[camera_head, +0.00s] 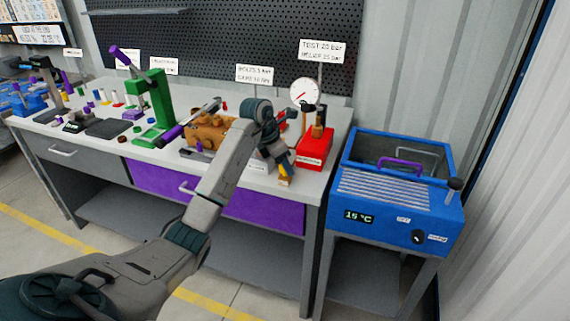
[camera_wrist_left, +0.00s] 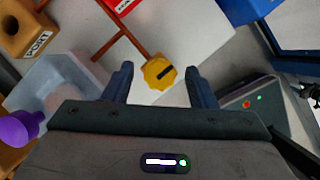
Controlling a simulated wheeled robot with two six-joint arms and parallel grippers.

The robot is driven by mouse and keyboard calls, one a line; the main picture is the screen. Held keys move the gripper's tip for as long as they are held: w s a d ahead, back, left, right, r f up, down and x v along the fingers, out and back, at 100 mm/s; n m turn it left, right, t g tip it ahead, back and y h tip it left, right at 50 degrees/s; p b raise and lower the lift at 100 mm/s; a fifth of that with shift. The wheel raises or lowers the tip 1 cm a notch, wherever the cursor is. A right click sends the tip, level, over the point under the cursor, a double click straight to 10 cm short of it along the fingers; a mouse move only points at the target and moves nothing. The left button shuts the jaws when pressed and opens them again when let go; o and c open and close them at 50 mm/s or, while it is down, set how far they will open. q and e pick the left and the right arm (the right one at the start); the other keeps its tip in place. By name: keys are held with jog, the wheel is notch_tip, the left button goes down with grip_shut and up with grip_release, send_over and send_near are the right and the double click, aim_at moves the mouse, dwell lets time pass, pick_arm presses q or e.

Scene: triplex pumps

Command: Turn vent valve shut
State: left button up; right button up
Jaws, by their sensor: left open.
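A yellow knob (camera_wrist_left: 160,72) with a dark slot, which looks like the vent valve handle, sits at the end of a copper-brown pipe in the left wrist view. My left gripper (camera_wrist_left: 162,80) is open, with one finger on each side of the knob and gaps showing between. In the head view a small yellow part (camera_head: 285,181) shows at the bench's front edge, just below my left gripper (camera_head: 279,163). My arm hides part of the pump area there. My right gripper is not in view.
A red test unit (camera_head: 315,148) with a round gauge (camera_head: 304,92) stands beside the gripper. A brown pump block (camera_head: 207,132) and a green press (camera_head: 155,105) are to the left. A blue bath (camera_head: 390,222) stands right of the bench. In the left wrist view a clear bin (camera_wrist_left: 50,85) lies at left.

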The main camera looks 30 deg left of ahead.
pick_arm(q)
jog(key=shift+x, duration=0.75)
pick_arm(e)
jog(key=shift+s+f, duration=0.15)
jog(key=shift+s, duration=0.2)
pick_arm(q)
jog(key=c, duration=1)
